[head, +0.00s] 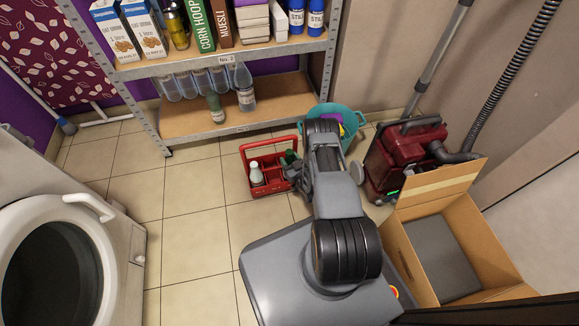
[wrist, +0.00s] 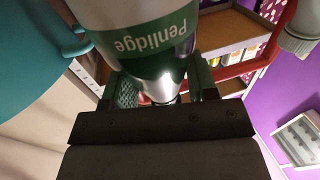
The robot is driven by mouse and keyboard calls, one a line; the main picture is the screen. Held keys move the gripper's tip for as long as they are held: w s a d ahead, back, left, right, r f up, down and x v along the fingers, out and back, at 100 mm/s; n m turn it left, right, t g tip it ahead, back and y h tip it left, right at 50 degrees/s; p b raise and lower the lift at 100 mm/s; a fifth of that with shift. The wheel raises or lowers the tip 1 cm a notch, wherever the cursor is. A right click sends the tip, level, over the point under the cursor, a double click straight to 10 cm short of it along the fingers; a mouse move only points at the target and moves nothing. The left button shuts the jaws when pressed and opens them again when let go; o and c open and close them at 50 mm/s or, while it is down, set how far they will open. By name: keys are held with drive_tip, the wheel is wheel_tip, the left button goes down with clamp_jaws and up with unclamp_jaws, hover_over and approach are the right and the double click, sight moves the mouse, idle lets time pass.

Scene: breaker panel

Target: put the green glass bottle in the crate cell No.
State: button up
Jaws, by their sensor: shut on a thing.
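In the wrist view a bottle with a white label and a green band reading "Penlidge" (wrist: 140,38) sits between the two fingers of my gripper (wrist: 163,86), which is shut on it. In the head view the held green bottle (head: 290,157) shows only in part beside my gripper (head: 292,172), at the right side of the red crate (head: 252,149). A white bottle (head: 256,175) stands in the crate's left part. I cannot tell whether the held bottle is inside a cell or above it. No cell numbers are readable.
A teal bucket (head: 352,118) stands just behind my arm. A red vacuum cleaner (head: 405,155) and an open cardboard box (head: 400,232) are to the right. A metal shelf (head: 240,118) is behind, with another green bottle (head: 215,107) on it. Floor left of the crate is clear.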

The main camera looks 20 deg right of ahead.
wheel_tip(320, 180, down, 4)
drive_tip(key=b, duration=0.2)
drive_tip(key=shift+b, duration=0.3)
drive_tip(key=shift+r, duration=0.1)
drive_tip(key=o, duration=0.8)
